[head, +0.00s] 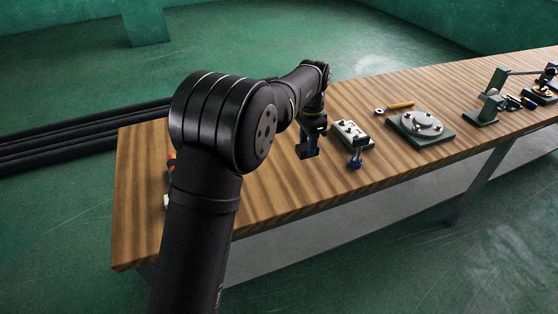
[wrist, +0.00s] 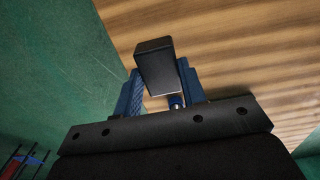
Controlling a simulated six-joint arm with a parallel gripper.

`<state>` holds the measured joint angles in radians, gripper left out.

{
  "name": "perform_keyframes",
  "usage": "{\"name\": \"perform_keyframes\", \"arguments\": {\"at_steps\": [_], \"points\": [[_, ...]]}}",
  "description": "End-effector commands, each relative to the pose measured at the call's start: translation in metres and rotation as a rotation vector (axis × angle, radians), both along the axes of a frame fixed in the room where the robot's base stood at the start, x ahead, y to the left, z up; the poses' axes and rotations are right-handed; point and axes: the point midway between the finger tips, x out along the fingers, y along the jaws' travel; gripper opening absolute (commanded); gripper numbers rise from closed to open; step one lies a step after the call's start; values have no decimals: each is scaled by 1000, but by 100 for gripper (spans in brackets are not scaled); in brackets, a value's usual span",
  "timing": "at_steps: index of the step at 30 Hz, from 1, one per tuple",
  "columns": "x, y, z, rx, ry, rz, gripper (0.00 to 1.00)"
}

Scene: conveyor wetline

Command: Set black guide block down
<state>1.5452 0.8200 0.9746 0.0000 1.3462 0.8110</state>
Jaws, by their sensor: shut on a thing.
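The black guide block (wrist: 155,66) is held between the two blue fingers of my gripper (wrist: 160,88) in the wrist view. The block sticks out past the fingertips, with wooden table top behind it. In the head view my gripper (head: 307,149) points down over the wooden table (head: 140,200), near its front edge and left of a small light plate with fittings. The block cannot be told apart from the fingers in the head view. Whether it touches the table is not clear.
The light plate (head: 351,135) and a blue-and-dark part (head: 355,158) are just right of my gripper. Further right are a round fixture on a green base (head: 421,126), an orange-handled tool (head: 399,106) and a green stand (head: 490,100). The table left of my gripper is largely clear.

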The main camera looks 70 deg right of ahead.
Motion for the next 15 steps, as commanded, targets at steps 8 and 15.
{"name": "perform_keyframes", "arguments": {"at_steps": [8, 15], "points": [[56, -19, -36, 3, 0, 5, 14], [96, -34, -62, 1, 0, 2, 14]]}}
